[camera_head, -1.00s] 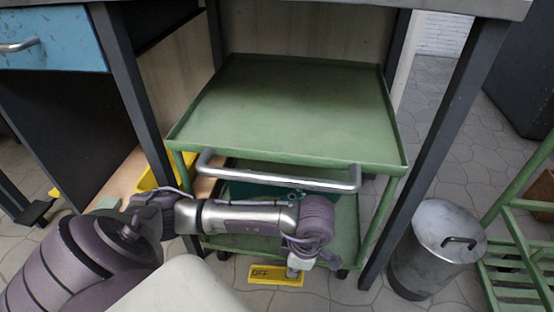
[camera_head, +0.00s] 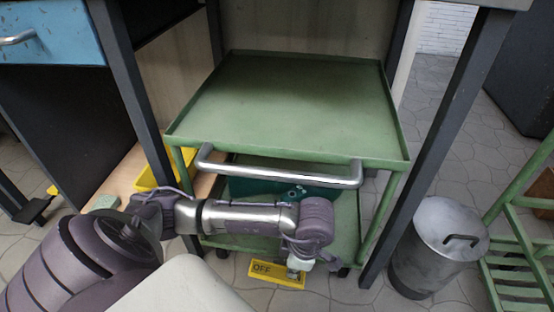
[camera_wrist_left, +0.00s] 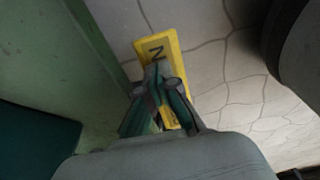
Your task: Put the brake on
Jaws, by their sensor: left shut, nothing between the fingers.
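The green trolley (camera_head: 290,105) stands under the bench, its metal handle (camera_head: 280,170) facing me. The brake is a yellow pedal (camera_head: 264,268) marked OFF, low at the trolley's front edge near the floor. It sits tilted, with its OFF end at the left. My left gripper (camera_head: 297,272) points down at the pedal's right part, shut and empty, and hides some of it. In the left wrist view the shut fingers (camera_wrist_left: 161,85) overlap the yellow pedal (camera_wrist_left: 170,42), where an N shows; contact is hard to judge. My right gripper is in neither view.
Dark bench legs (camera_head: 132,95) flank the trolley on both sides. A teal box (camera_head: 270,188) sits on the lower shelf. A metal bin (camera_head: 437,245) stands at the right, near a green rack (camera_head: 515,275). Tiled floor is free in front of the bin.

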